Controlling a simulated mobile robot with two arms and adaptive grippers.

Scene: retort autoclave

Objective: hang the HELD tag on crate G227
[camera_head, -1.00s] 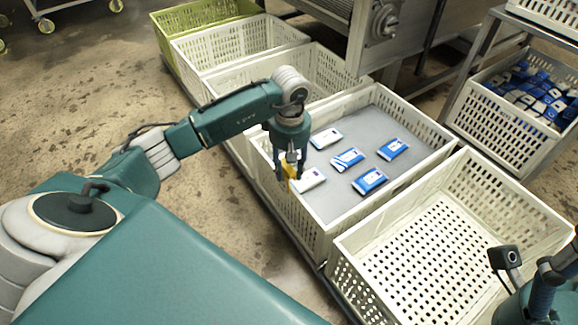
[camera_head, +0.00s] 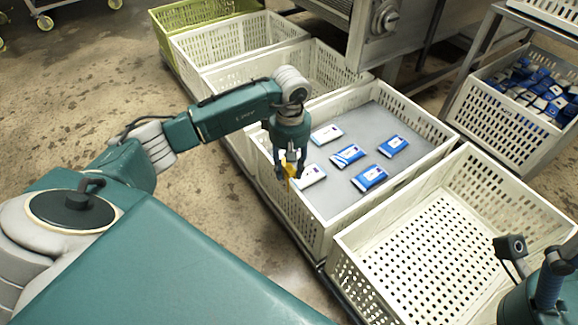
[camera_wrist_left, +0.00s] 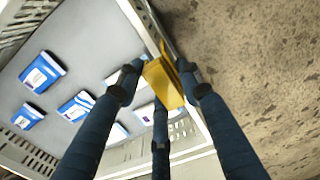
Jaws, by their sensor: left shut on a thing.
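The yellow tag (camera_wrist_left: 164,84) is held between the fingers of my left gripper (camera_head: 289,166). In the left wrist view it is over the near side rim of a white crate (camera_head: 437,144); I cannot tell whether it touches the rim. This crate has a grey inner sheet with several blue and white packs on it. No crate number or tag lettering is readable, so I cannot tell which crate is G227. Part of my right arm (camera_head: 548,285) shows at the bottom right corner; its fingertips cannot be made out.
An empty white crate (camera_head: 352,270) stands in front, with more white crates (camera_head: 182,50) and a green one (camera_head: 165,18) behind in the row. A crate of blue packs (camera_head: 487,128) sits on a rack at right.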

